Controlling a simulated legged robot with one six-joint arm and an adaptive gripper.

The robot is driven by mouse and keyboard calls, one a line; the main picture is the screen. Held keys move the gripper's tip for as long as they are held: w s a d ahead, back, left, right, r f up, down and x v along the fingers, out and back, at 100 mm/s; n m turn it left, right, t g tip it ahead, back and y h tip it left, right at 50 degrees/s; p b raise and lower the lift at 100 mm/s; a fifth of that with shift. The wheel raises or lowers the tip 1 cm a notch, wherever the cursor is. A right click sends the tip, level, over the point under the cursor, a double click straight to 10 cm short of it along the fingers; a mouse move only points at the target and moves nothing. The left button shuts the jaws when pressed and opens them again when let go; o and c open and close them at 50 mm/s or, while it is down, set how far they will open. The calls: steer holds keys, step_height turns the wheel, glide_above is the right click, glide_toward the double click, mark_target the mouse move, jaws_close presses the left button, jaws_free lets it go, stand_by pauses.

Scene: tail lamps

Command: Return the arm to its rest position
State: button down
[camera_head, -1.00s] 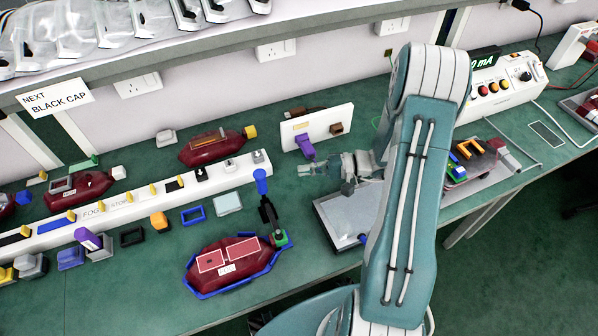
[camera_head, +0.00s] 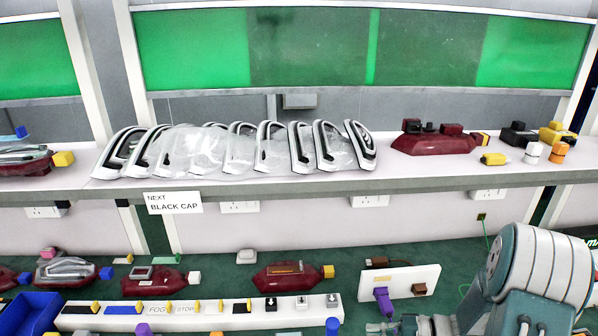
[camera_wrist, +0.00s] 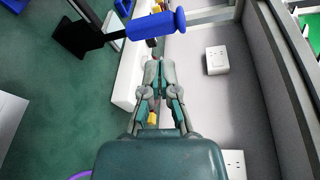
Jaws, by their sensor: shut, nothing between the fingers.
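My gripper (camera_wrist: 157,68) is shut in the wrist view, with its fingertips together and nothing between them. It is above the bench, close to the long white strip (camera_wrist: 131,75). Part of my gripper (camera_head: 405,326) also shows at the bottom edge of the head view, left of my teal arm at the lower right. Its fingertips are hard to make out there. A blue-handled tool (camera_wrist: 155,25) with a black base stands beyond the fingertips in the wrist view, apart from them.
Red lamp bodies (camera_head: 290,276) and the white strip (camera_head: 200,316) lie on the green bench. A white panel (camera_head: 400,284) with a purple plug stands left of my arm. Above, a shelf (camera_head: 300,188) holds several clear lamp covers (camera_head: 215,150) and a red lamp (camera_head: 435,140).

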steer(key=s+a+r+n+t+h, duration=0.1)
steer(key=s+a+r+n+h, duration=0.1)
steer(key=s+r+h, duration=0.6)
steer(key=s+a+r+n+t+h, duration=0.1)
steer(key=s+a+r+n+h, duration=0.1)
steer(key=s+r+h, duration=0.5)
step_height(320, 180, up, 5)
steer(key=shift+s+a+r+n+h, duration=0.2)
steer(key=shift+s+n+h, duration=0.2)
steer(key=shift+s+n, duration=0.3)
steer(key=shift+a, duration=0.1)
